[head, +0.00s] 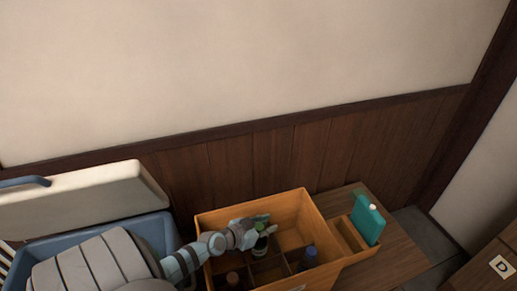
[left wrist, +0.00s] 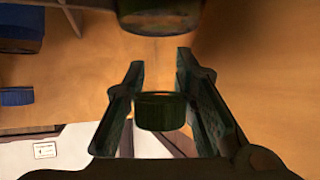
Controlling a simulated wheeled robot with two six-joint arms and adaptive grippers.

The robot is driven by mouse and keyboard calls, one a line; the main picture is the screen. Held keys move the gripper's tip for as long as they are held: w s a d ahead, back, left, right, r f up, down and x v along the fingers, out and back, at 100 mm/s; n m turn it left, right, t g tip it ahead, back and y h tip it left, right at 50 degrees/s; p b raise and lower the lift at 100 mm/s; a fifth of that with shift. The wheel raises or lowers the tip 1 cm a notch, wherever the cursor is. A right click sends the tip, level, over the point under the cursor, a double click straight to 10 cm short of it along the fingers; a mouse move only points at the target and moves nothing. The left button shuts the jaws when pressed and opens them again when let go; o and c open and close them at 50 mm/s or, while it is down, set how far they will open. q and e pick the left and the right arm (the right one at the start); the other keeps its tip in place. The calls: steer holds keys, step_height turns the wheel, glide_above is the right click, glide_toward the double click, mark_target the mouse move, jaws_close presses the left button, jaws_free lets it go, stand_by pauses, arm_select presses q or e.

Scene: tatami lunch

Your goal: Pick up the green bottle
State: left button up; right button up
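The green bottle (head: 262,242) stands in the orange crate (head: 226,214), around its middle; its lower part is hidden by the dividers. My left gripper (head: 264,226) reaches into the crate from the left, at the top of this bottle. In the left wrist view a dark green cap (left wrist: 160,112) sits between the two fingers (left wrist: 160,66) and fills the gap, with a finger against each side. My right gripper is not in view.
A blue-capped bottle (head: 309,256) and a dark bottle with a brown cap (head: 232,279) stand in other compartments. A blue cooler (head: 151,231) is at the left.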

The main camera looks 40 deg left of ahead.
arm_select(q)
jaws_close()
